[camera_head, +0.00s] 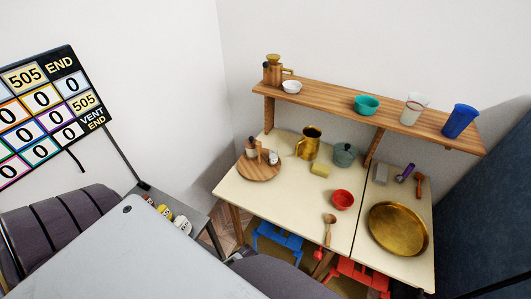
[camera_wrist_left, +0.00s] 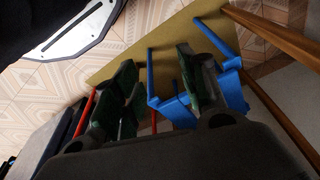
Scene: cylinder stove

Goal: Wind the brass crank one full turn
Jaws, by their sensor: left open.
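I cannot make out a brass crank for certain in either view. On the left end of the wooden shelf, in the head view, stands a brown and brass-coloured item (camera_head: 272,68) with a handle-like part on its right; it is too small to tell whether this is a crank. My left gripper (camera_wrist_left: 157,65) shows only in the left wrist view. Its two dark green fingers are apart with nothing between them, above the floor and a blue stool. It touches nothing that I can see. My right gripper is in neither view.
The cream table (camera_head: 244,190) holds a brass jug (camera_head: 309,143), a red bowl (camera_head: 343,199) and a large brass plate (camera_head: 398,230). The wooden shelf (camera_head: 330,104) runs above it. A blue stool (camera_head: 277,240) and a red stool (camera_head: 357,273) stand under the table. A number board (camera_head: 45,115) is at left.

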